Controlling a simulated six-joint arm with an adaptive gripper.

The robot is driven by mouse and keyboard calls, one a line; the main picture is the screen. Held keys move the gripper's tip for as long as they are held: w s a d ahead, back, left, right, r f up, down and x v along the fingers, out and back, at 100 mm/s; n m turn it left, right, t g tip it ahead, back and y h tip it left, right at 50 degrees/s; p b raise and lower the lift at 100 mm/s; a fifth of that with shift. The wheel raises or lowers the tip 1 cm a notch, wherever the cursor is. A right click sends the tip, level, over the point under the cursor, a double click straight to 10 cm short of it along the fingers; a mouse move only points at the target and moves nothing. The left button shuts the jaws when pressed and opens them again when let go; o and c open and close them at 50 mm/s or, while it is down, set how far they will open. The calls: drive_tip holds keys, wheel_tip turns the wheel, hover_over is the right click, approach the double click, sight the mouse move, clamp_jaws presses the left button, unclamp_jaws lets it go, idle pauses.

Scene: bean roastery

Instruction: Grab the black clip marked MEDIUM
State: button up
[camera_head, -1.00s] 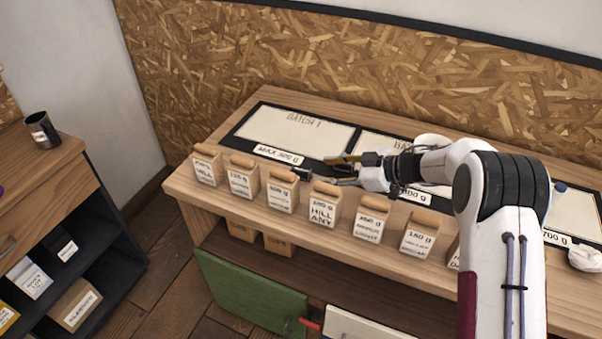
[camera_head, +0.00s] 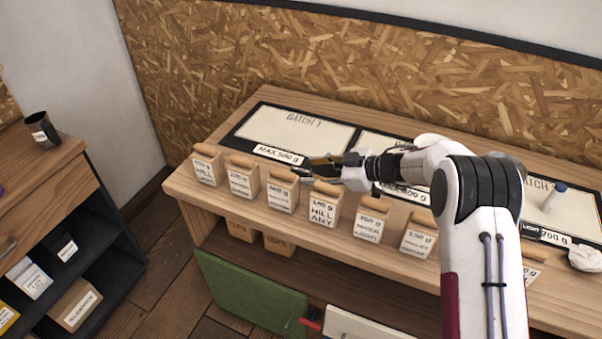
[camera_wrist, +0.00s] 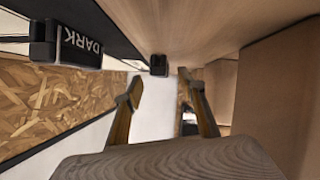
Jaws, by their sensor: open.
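No label reading MEDIUM is legible in either view. My gripper (camera_wrist: 160,76) is open, with one finger on each side of that gap and nothing held. In the head view my gripper (camera_head: 318,168) is low over the bench, behind the row of bags. A black clip marked DARK (camera_wrist: 75,47) is at the upper left of the wrist view. A black clip marked LIGHT (camera_head: 531,231) lies right of my arm.
Several tan bags with weight labels, one reading HILL ANY (camera_head: 323,207), line the front edge of the bench (camera_head: 210,215) close to my gripper. Framed batch mats, one marked MAX 500 g (camera_head: 280,154), lie behind.

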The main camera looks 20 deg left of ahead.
sight(303, 171)
drive_tip(key=shift+x, duration=1.55)
drive_tip(key=shift+s+r, duration=0.1)
drive_tip(key=c, duration=1)
